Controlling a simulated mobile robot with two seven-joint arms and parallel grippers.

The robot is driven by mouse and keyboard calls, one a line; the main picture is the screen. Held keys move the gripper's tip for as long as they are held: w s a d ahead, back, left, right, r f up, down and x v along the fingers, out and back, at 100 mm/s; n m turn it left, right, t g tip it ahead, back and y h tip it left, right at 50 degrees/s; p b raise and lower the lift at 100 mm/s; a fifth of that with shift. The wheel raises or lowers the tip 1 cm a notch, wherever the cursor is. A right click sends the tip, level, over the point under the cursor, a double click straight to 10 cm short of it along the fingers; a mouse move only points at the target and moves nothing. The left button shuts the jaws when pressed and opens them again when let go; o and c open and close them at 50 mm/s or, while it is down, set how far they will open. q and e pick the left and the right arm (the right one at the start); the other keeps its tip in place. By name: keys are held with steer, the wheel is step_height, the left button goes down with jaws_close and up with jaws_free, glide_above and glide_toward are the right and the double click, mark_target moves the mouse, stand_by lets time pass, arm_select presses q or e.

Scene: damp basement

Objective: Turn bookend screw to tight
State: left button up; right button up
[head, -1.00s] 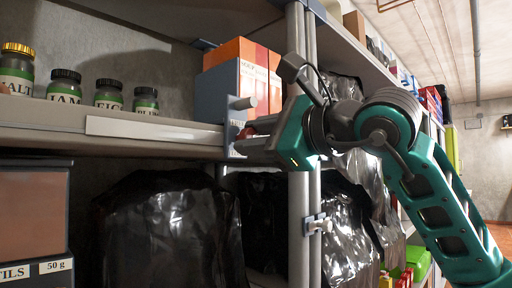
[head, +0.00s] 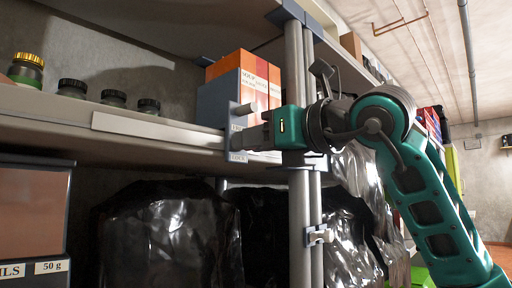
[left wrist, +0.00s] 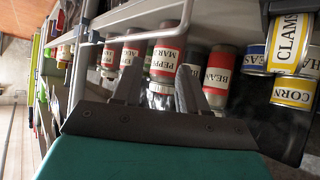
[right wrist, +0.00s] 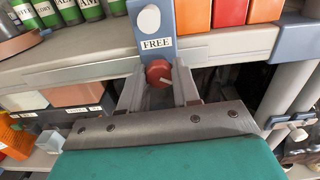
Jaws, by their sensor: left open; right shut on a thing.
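The blue-grey bookend (head: 232,119) stands at the shelf edge beside orange and white boxes, with a pale round stub on its upper face. In the right wrist view the bookend (right wrist: 146,42) carries a white disc, a FREE label and, below it, a red round screw knob (right wrist: 158,73) with a pale mark. My right gripper (head: 243,141) is shut on the knob, with one finger on each side of it. In the head view the fingers hide the knob. My left gripper (left wrist: 156,88) is open and empty, in front of jars; it is not in the head view.
The shelf board (head: 60,108) holds dark jars (head: 72,88) at left. Orange and white boxes (head: 250,80) stand against the bookend. A metal post (head: 300,200) and black plastic-wrapped bundles (head: 165,235) are below. The left wrist view shows cans (left wrist: 293,92) at right.

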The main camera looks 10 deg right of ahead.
arm_select(q)
steer(key=shift+w+d+f+b, duration=0.25)
steer(key=shift+d+f+b, duration=0.2)
steer(key=shift+b, duration=0.85)
arm_select(e)
steer(key=shift+m, duration=4.7)
arm_select(q)
steer(key=shift+h, duration=0.3)
arm_select(e)
steer(key=o, duration=1.1)
steer(key=shift+c, duration=0.2)
arm_select(q)
steer(key=shift+f, duration=0.1)
